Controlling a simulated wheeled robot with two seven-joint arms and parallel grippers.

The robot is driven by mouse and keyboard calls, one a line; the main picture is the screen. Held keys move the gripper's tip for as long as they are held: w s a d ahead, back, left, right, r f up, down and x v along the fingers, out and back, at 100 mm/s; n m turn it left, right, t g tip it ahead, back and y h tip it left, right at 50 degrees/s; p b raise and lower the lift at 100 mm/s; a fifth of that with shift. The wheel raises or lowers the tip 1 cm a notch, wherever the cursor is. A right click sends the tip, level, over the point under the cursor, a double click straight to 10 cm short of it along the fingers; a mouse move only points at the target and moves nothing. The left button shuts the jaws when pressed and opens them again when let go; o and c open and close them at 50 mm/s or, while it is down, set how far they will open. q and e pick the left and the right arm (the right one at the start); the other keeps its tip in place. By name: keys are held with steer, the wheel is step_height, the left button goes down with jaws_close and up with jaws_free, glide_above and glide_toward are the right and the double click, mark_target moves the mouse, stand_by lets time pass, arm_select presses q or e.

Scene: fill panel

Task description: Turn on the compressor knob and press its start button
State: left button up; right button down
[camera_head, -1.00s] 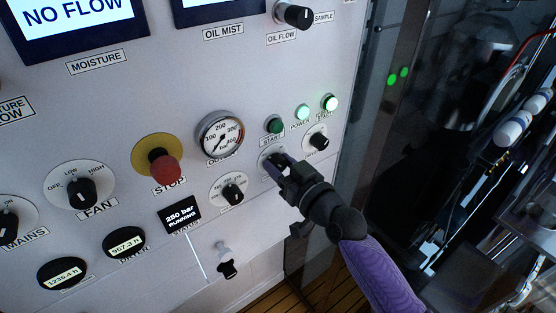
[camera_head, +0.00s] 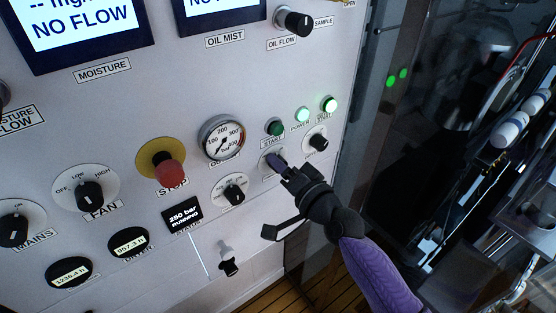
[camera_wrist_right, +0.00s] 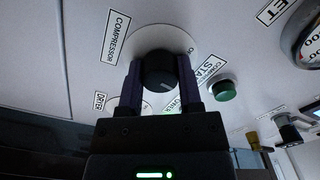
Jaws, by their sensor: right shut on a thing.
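The compressor knob (camera_wrist_right: 160,72) is a black round knob on a white dial, with a COMPRESSOR label beside it in the wrist view. My right gripper (camera_head: 279,162) has its fingers on either side of this knob and is shut on it. In the head view the gripper hides most of the knob and part of its dial. The start button (camera_head: 275,128) is a dark green round button just above the gripper, over a START label. It also shows in the wrist view (camera_wrist_right: 224,90), right of the fingers and apart from them. My left gripper is not in view.
Two lit green lamps, one (camera_head: 302,114) and another (camera_head: 329,104), sit right of the start button. Another knob (camera_head: 318,142) is close right of the gripper. A pressure gauge (camera_head: 222,138), a red stop button (camera_head: 170,172) and a lower knob (camera_head: 234,194) are to the left.

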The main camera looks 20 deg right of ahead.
steer(key=m, duration=0.6)
steer(key=shift+p, duration=0.35)
steer(key=shift+m, duration=0.4)
steer(key=c, duration=0.6)
jaws_free()
steer(key=o, duration=0.3)
steer(key=shift+d+f, duration=0.1)
steer(key=shift+d, duration=0.05)
steer(key=shift+o, duration=0.2)
steer(key=b+v, duration=0.1)
steer(key=v, duration=0.8)
steer(key=shift+s, duration=0.3)
